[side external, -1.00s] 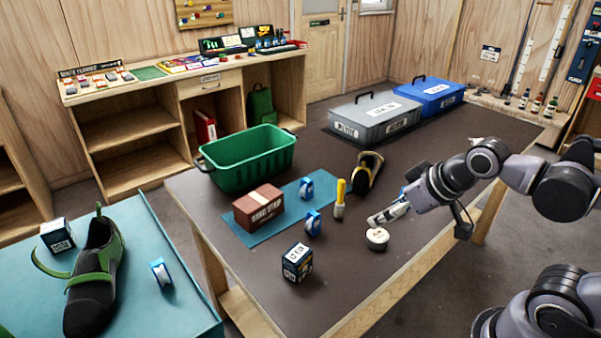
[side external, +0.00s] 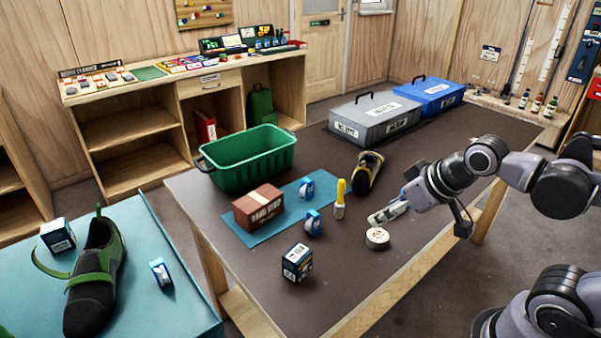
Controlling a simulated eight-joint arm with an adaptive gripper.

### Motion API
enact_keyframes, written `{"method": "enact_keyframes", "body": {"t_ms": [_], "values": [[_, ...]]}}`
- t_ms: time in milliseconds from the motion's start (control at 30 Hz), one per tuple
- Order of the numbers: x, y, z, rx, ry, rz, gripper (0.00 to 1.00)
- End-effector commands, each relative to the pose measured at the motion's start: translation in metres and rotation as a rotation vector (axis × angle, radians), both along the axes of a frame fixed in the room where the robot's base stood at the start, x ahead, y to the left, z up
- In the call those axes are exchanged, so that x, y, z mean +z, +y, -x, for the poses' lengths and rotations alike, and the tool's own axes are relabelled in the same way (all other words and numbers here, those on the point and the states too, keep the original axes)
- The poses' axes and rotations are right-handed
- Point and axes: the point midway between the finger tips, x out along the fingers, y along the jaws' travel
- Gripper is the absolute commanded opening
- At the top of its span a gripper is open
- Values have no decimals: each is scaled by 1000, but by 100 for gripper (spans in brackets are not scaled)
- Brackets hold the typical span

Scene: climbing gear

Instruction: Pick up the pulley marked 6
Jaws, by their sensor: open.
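Several small blue-and-white pulleys are in the side external view; their numbers are too small to read. One pulley (side external: 306,188) stands on the blue mat (side external: 281,212), and a second pulley (side external: 312,223) stands at the mat's near edge. A third pulley (side external: 161,273) is on the teal table at the left. My gripper (side external: 372,220) is open and low over the brown table, just behind a round white tape roll (side external: 377,238). I cannot tell if it touches the roll. It is to the right of the pulleys and holds nothing that I can see.
A yellow-handled brush (side external: 340,199) stands between the pulleys and my gripper. A brick-red block (side external: 258,207), green crate (side external: 248,158), dark box (side external: 297,263) and grey case (side external: 375,120) surround. The table's front right is clear.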

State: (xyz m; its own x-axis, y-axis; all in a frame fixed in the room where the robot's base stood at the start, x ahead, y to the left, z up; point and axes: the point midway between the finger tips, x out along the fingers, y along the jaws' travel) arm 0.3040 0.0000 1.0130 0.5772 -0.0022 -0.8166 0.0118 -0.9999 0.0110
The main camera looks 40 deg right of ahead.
Motion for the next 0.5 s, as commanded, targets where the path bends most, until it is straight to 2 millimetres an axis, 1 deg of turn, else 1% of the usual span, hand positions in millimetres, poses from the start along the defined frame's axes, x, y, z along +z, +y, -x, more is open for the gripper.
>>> {"method": "enact_keyframes", "body": {"t_ms": [167,300,367,500], "values": [[20,-2,-24,97,44,88,56],[39,-6,-56,226,107,198,56],[45,-7,-70,283,135,244,56],[55,-11,-105,418,202,347,56]]}}
